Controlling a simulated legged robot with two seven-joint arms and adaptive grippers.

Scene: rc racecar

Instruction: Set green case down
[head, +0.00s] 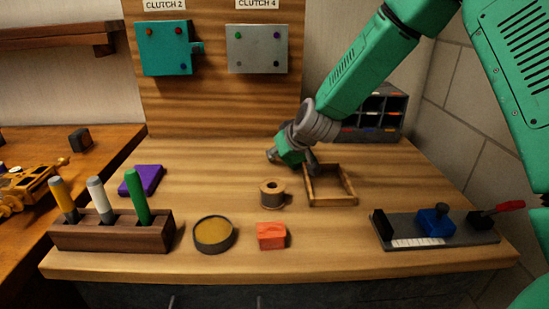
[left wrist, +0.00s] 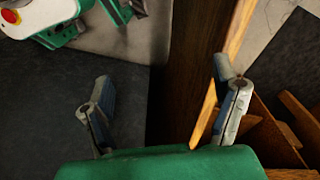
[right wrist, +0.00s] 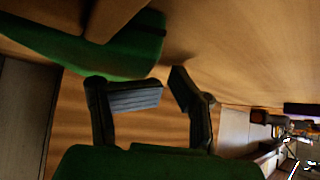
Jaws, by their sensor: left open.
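In the right wrist view, a green rounded body (right wrist: 120,58) that looks like the green case lies just past the fingers, with a brown strip across it. Its outline is cut off. I cannot make out a separate green case in the head view. My right gripper (head: 291,160) is low over the bench, just behind the small wooden frame. In the right wrist view its fingers (right wrist: 167,84) are apart, with bare wood between them. My left gripper (left wrist: 164,86) is open and empty in its wrist view, by a wooden edge. It is outside the head view.
A wooden frame (head: 333,203), a spool (head: 272,197), a red block (head: 271,236), a round dish (head: 214,248), a marker holder (head: 112,236) and a grey fixture (head: 435,242) stand on the bench. A drawer organizer (head: 380,112) is behind. The bench between purple piece (head: 146,179) and spool is clear.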

